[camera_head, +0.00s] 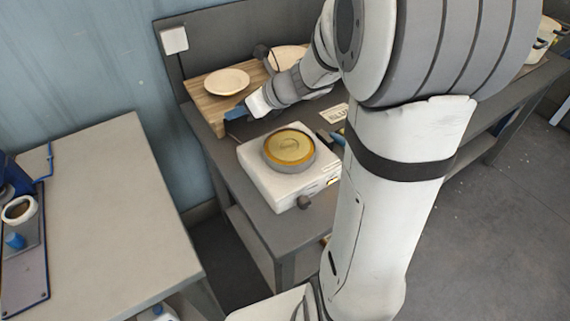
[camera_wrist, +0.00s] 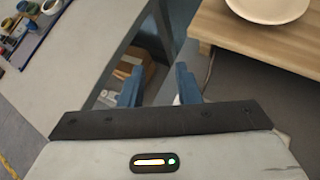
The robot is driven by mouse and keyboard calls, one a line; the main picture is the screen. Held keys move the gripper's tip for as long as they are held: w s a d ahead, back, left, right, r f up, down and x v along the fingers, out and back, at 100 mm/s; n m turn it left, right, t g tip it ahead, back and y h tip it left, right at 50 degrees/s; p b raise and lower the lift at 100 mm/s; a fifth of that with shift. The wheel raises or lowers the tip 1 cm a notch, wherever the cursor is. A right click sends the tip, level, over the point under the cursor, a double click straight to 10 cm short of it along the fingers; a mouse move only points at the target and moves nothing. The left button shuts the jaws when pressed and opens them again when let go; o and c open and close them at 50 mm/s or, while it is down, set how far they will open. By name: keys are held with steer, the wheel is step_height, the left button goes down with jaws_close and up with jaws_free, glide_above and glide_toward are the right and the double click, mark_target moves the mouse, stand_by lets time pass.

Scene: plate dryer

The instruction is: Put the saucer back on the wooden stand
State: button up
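A cream saucer (camera_head: 227,82) lies flat on a light wooden board or stand (camera_head: 209,108) on the dark workbench. In the wrist view the saucer (camera_wrist: 268,9) and the wood's edge (camera_wrist: 235,38) are cut off at the top right. My gripper (camera_head: 237,114) is just in front of the wood's front edge, apart from the saucer. In the wrist view its two blue fingers (camera_wrist: 158,86) stand apart with nothing between them. A second pale dish (camera_head: 287,56) behind is partly hidden by my arm.
A grey table (camera_head: 100,215) is at the left, across a gap. A dark back panel (camera_head: 215,45) rises behind the wood.

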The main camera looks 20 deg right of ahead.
steer(key=s+a+n+g+h, duration=0.2)
steer(key=s+a+n+g, duration=0.15)
steer(key=s+n, duration=0.95)
steer(key=s+d+n+g+h, duration=0.1)
steer(key=s+d+n+h, duration=0.5)
steer(key=n, duration=0.9)
steer(key=s, duration=0.3)
steer(key=shift+s+d+f, duration=0.15)
steer(key=shift+d+f, duration=0.15)
steer(key=shift+f, duration=0.05)
